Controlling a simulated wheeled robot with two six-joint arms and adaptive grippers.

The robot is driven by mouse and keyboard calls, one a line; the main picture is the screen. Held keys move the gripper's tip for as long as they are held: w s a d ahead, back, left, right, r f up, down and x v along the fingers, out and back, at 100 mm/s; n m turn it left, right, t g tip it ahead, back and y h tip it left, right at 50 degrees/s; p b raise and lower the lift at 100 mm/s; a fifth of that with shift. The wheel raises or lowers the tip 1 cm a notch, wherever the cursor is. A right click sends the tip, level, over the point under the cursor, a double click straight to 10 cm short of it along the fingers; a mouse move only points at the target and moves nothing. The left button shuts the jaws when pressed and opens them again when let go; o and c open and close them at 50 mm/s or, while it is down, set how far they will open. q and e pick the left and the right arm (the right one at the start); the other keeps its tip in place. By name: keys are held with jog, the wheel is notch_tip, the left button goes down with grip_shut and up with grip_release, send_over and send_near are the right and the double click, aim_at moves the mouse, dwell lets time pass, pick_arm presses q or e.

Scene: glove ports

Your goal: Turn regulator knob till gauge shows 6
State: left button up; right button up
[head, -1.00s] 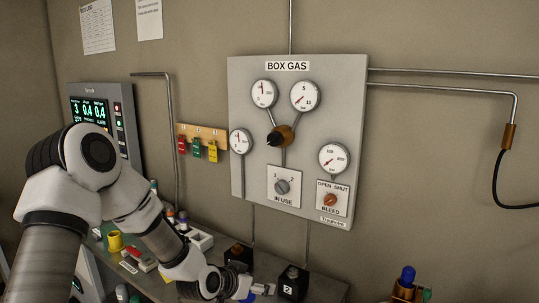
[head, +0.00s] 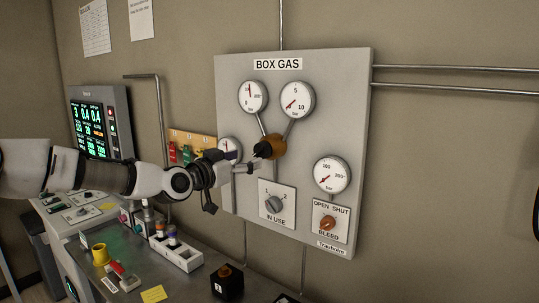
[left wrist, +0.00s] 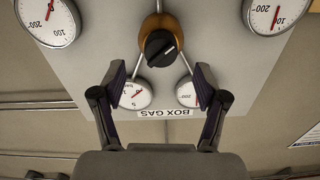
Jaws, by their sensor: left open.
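The regulator knob (head: 262,149) is black with a pale pointer line, on an orange-brown body in the middle of the BOX GAS panel. The gauge marked 5 and 10 (head: 298,99) is above it to the right; its red needle points to the lower left, near the low end. My left gripper (head: 246,161) is open and empty, just in front of and left of the knob. In the left wrist view the knob (left wrist: 160,47) lies beyond and between the spread fingertips, apart from both. The right gripper is not seen.
The grey panel (head: 345,120) also bears other gauges, an IN USE selector (head: 274,204) and a BLEED knob (head: 328,223). Coloured tags (head: 187,152) hang left of it.

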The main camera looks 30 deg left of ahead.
aim_at(257, 153)
pick_arm(q)
jog(key=w+b, duration=0.1)
jog(key=w, duration=0.2)
jog(key=w+b, duration=0.1)
jog(key=shift+w+d+r+b, duration=0.2)
jog(key=shift+w+r+b, duration=0.1)
jog(key=shift+w+a+r+p, duration=0.1)
jog(key=shift+w+p, duration=0.1)
jog(key=shift+p, duration=0.1)
jog(key=shift+w, duration=0.2)
jog(key=shift+w+f, duration=0.15)
jog(key=shift+f, duration=0.05)
jog(key=shift+c, duration=0.3)
jog(key=c, duration=1.1)
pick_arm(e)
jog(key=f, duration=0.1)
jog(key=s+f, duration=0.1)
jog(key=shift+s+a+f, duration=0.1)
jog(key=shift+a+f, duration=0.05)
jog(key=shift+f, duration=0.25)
